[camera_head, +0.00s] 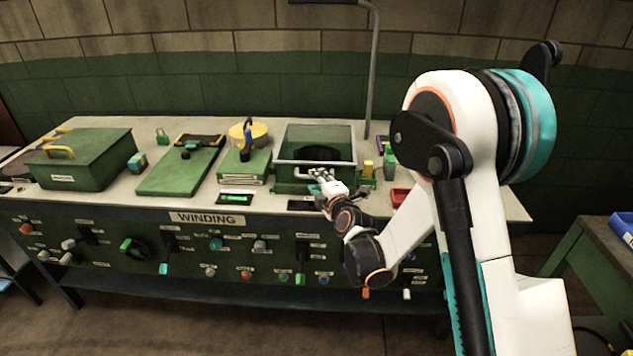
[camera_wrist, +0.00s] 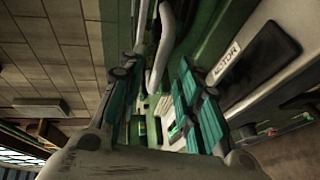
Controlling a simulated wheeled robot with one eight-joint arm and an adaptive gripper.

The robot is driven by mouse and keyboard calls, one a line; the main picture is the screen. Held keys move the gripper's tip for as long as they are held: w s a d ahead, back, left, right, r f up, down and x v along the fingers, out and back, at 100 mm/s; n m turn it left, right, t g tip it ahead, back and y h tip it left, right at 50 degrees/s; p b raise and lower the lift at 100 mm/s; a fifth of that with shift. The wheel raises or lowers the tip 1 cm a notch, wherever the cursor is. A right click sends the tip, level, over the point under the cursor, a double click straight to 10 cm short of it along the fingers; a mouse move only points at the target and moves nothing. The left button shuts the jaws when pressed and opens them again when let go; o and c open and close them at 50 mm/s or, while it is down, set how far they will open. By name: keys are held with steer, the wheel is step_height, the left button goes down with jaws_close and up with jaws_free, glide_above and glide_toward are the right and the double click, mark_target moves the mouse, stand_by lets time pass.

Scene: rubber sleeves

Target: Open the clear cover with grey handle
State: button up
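The clear cover (camera_head: 338,137) sits closed-looking over a green station at the right of the bench; a dark round shape shows through it. Its grey handle (camera_head: 290,162) is a bar along the front edge. My gripper (camera_head: 319,174) is at the front of the cover, with its fingertips at or just below the bar. In the wrist view, my gripper (camera_wrist: 162,75) has two teal-padded fingers spread apart, and the grey handle (camera_wrist: 158,62) shows between them. I cannot tell whether the fingers touch the bar.
A green lidded box (camera_head: 85,160), a flat green plate (camera_head: 165,177) and a yellow-topped unit (camera_head: 247,132) stand to the left. A red bin (camera_head: 401,197) and small coloured parts lie right of the cover. A thin grey post (camera_head: 373,80) rises behind it.

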steer(key=shift+x, duration=1.2)
jaws_close()
steer(key=shift+r, duration=0.15)
